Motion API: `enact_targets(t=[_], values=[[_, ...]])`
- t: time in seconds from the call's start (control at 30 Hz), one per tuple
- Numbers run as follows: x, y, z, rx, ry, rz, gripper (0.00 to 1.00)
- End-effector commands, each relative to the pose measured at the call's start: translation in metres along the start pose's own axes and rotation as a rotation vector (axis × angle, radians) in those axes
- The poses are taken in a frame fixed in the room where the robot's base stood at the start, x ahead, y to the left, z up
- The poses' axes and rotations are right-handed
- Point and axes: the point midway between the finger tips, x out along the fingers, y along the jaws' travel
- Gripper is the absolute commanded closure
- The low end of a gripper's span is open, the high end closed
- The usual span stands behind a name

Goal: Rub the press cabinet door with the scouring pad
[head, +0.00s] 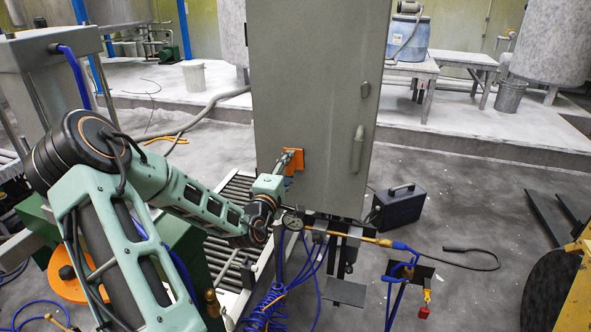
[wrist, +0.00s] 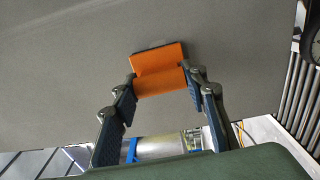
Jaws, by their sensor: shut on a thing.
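The press cabinet door (head: 315,90) is a tall grey panel with a handle (head: 358,148) on its right side. My gripper (head: 288,160) is at the lower left of the door. It is shut on the orange scouring pad (head: 297,158), which lies at the door's surface. In the wrist view the pad (wrist: 160,72) sits between my two fingertips (wrist: 162,88), with a dark edge along its far side toward the grey door (wrist: 70,50). Whether the whole pad face touches the door cannot be told.
A roller conveyor (head: 230,215) runs below and left of the door. A gauge (head: 291,221), a brass pipe (head: 350,236) and blue coiled hoses (head: 268,305) are below the cabinet. A black case (head: 400,205) stands on the floor to the right, where more floor is clear.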

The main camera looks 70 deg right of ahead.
Motion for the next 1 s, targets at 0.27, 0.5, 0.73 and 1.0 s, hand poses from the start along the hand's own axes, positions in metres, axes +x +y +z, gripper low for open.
enact_targets(t=[0.27, 0.5, 0.73, 1.0], values=[[0.002, 0.003, -0.013, 0.002, 0.006, 0.006, 0.79], [-0.003, 0.003, -0.013, 0.002, 0.007, 0.005, 0.79], [-0.027, 0.002, -0.012, 0.001, 0.005, 0.003, 0.8], [-0.053, 0.002, -0.012, 0.001, 0.004, 0.003, 0.8]])
